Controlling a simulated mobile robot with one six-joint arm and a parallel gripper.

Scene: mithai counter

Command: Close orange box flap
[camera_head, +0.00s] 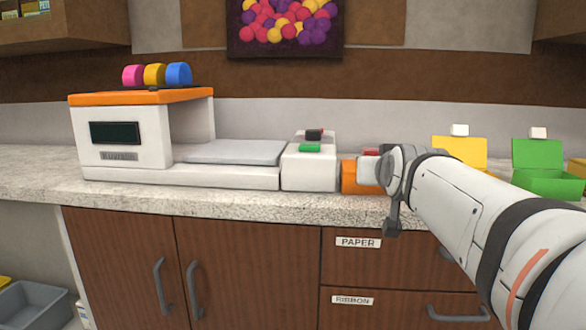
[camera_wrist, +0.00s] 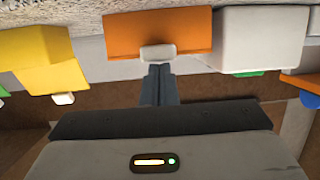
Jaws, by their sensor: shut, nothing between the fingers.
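The orange box (camera_head: 348,177) sits on the counter right of the white machine, partly hidden behind my arm in the head view. In the wrist view its orange face (camera_wrist: 125,32) fills the top middle, with a white knob (camera_wrist: 158,53) at the edge nearest my fingers. How far the flap is open cannot be told. My gripper (camera_wrist: 157,68) is shut and empty, its fingertips right at the knob; whether they touch it is unclear.
A yellow box (camera_head: 460,150) and a green box (camera_head: 540,180) stand to the right with raised flaps and white knobs. The white machine (camera_head: 310,168) with a green button stands close left, beside a scale-like unit (camera_head: 125,135). Drawers (camera_head: 385,255) lie below the counter edge.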

